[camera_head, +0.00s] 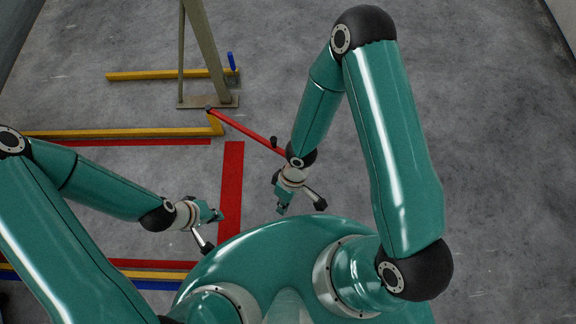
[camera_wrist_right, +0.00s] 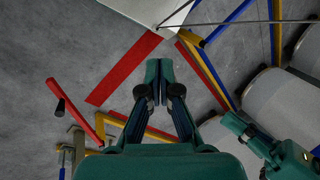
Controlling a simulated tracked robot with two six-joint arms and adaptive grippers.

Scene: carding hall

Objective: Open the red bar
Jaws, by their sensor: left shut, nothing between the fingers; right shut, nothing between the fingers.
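The red bar (camera_head: 240,127) slants from a pivot at the end of a yellow rail down toward my right arm, which hides its near end in the head view. A dark knob sits on it near my right wrist. In the right wrist view the red bar (camera_wrist_right: 79,117) lies at the left, with a black handle (camera_wrist_right: 60,107) near its end. My right gripper (camera_head: 282,211) is shut and empty, apart from the bar; its fingers (camera_wrist_right: 159,66) point up the middle of the wrist view. My left gripper (camera_head: 217,215) is shut and empty, left of the red floor stripe.
A beige post (camera_head: 205,45) with a blue handle (camera_head: 231,61) stands beyond the bar. Yellow rails (camera_head: 120,133) run left of it. A red stripe (camera_head: 231,185) marks the floor. White rounded shapes (camera_wrist_right: 245,97) fill the wrist view's right. Floor at the head view's right is clear.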

